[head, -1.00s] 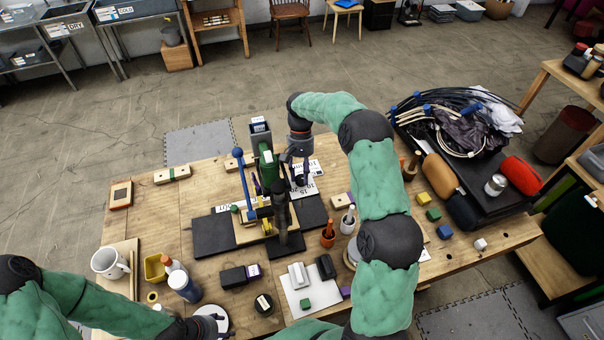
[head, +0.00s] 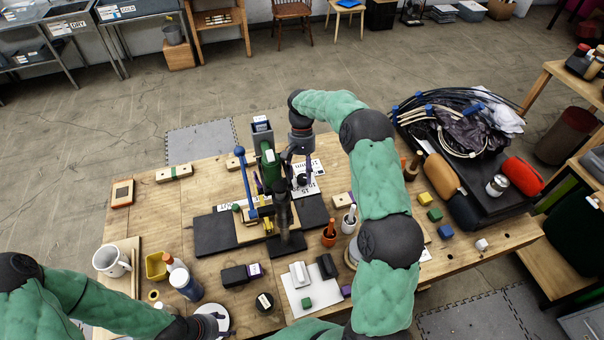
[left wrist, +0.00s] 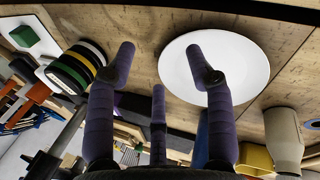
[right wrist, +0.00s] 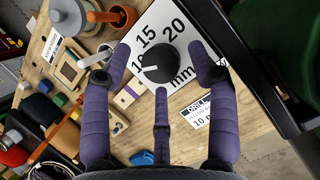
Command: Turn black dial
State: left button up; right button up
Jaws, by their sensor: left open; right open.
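The black dial (right wrist: 153,62) is a round knob with a white pointer line, on a white scale plate (right wrist: 172,22) marked 15, 20 and mm. The pointer faces left, towards a partly hidden number. In the right wrist view my right gripper (right wrist: 163,55) is open, with purple fingers on either side of the dial and a gap to it. In the head view the dial (head: 303,180) shows small, just below the right gripper (head: 298,170), beside the green drill press. My left gripper (left wrist: 167,60) is open and empty above a round white disc (left wrist: 214,65).
The drill press (head: 266,165) with its blue lever (head: 246,180) stands just left of my right gripper. Orange and white cups (head: 328,237) stand nearer on the table. A mug (head: 112,261) and bottle (head: 186,285) are near my left arm.

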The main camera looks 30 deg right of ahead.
jog(key=v, duration=1.1)
jog(key=shift+a, duration=0.2)
jog(key=shift+r, duration=0.1)
